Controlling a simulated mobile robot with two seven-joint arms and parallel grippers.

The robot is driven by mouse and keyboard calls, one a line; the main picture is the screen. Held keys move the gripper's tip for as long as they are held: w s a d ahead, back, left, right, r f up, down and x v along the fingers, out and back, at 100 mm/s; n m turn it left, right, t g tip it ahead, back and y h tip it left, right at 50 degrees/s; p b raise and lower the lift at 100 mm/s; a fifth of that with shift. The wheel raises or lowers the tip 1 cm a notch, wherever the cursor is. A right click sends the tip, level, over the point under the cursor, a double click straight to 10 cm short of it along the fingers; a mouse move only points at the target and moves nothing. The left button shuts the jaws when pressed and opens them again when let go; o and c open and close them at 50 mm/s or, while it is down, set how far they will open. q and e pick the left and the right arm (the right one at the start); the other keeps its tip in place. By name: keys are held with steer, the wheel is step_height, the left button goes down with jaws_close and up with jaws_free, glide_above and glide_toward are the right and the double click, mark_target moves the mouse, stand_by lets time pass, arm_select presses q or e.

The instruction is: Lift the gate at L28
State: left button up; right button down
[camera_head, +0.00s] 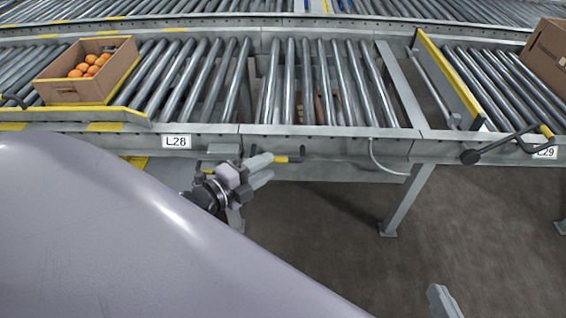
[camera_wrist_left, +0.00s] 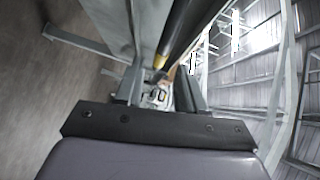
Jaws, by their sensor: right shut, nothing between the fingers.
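The L28 label (camera_head: 176,142) is on the conveyor's front rail. Right of it is a roller section (camera_head: 325,85) lying level in the line. A dark handle with a yellow part (camera_head: 281,159) is below the front rail there. My left gripper (camera_head: 262,170) is open at the handle's left end, its fingers apart. In the left wrist view the left gripper (camera_wrist_left: 160,92) has a dark bar with a yellow band (camera_wrist_left: 162,62) just beyond its fingertips; contact cannot be told. My right gripper (camera_head: 443,300) shows only partly at the bottom edge, shut and away from the conveyor.
Another carton (camera_head: 550,55) is at far right. A yellow-topped raised plate (camera_head: 448,75) and handle (camera_head: 510,145) are near the L29 label (camera_head: 545,152). A support leg (camera_head: 405,200) stands under the conveyor; floor before it is clear.

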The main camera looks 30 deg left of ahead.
mark_target(280, 158)
arm_select(q)
steer(key=shift+b+x, duration=0.95)
steer(key=shift+x, duration=1.8)
jaws_close()
